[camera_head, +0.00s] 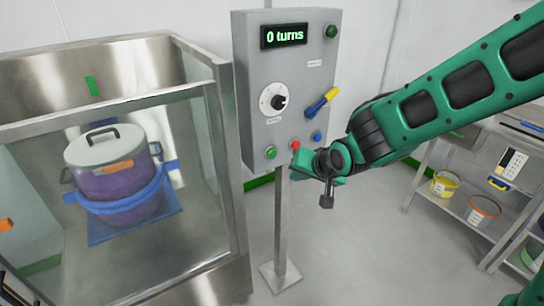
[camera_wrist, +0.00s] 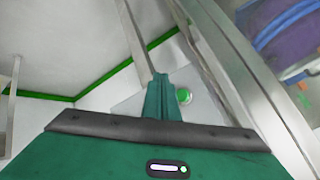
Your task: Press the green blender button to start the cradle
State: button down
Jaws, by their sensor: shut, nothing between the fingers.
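A grey control box (camera_head: 290,85) stands on a post. A green button (camera_head: 270,152) is at its lower left, beside a red button (camera_head: 295,145) and a blue button (camera_head: 317,136). My gripper (camera_head: 297,165) is shut and empty, just below and right of the green button, near the red one. The wrist view shows the green button (camera_wrist: 184,95) just right of the shut fingertips (camera_wrist: 160,80); contact cannot be told. The display (camera_head: 284,36) reads "0 turns". The cradle (camera_head: 118,195) holds a purple drum with a grey lid (camera_head: 105,145) behind clear panels.
A metal-framed enclosure (camera_head: 228,150) stands left of the box. A dial (camera_head: 272,101), a yellow-blue lever (camera_head: 322,100) and an upper green round fitting (camera_head: 331,31) are on the box. A shelf with containers (camera_head: 483,210) stands right. Floor around the post is clear.

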aim_at(272, 153)
jog(key=w+a, duration=0.5)
jog(key=w, duration=0.2)
jog(key=shift+w, duration=0.15)
dwell(0.3)
jog(key=shift+w, duration=0.1)
dwell(1.9)
jog(key=shift+w+a, duration=0.15)
jog(key=shift+w, duration=0.15)
